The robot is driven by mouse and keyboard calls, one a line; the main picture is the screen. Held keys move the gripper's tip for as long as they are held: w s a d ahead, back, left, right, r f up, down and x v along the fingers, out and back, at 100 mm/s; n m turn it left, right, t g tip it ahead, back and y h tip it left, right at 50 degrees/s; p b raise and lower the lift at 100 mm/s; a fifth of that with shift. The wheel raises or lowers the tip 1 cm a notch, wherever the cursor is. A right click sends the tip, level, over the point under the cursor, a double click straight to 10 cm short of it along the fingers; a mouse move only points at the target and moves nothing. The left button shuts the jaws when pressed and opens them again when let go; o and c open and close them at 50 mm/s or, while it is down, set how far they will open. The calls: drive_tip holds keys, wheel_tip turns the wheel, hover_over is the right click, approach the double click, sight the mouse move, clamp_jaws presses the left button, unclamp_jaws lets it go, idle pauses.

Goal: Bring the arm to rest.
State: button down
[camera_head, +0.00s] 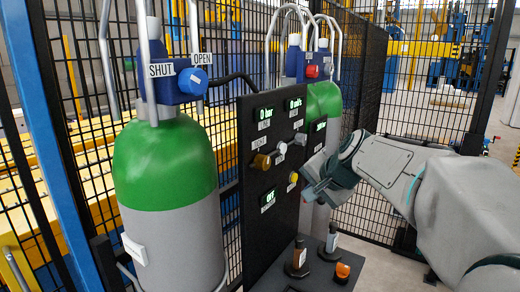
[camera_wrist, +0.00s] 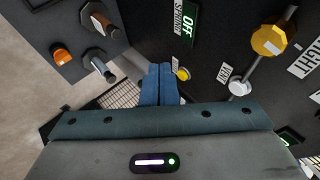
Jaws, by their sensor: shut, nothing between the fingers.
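My gripper (camera_head: 312,180) is at the middle of the head view, beside the right part of the black control panel (camera_head: 262,222). In the wrist view its blue fingers (camera_wrist: 158,84) are together, with nothing between them. The arm reaches in from the right, its grey links bent and raised. The panel's gold knob (camera_wrist: 268,40) and white knob (camera_wrist: 239,88) show to the right of the fingers in the wrist view. I cannot tell whether the gripper touches the panel.
A green-topped gas cylinder (camera_head: 165,160) stands left of the panel, another (camera_head: 323,100) behind it. Black mesh fence (camera_head: 415,90) encloses the back. Floor shows left in the wrist view.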

drive_tip(key=s+f+n+g+h, duration=0.1)
drive_tip(key=s+f+n+g, duration=0.1)
drive_tip(key=s+f+n, duration=0.2)
drive_tip(key=s+d+f+n+g+h, duration=0.1)
drive_tip(key=s+f, duration=0.9)
drive_tip(key=s, duration=1.1)
drive_tip(key=n+g+h, duration=0.1)
drive_tip(key=n+g, duration=0.1)
drive_tip(key=n, duration=0.1)
drive_tip(key=shift+s+d+f+n, duration=0.15)
drive_tip(key=shift+d+f+n, duration=0.15)
drive_tip(key=shift+n, duration=0.1)
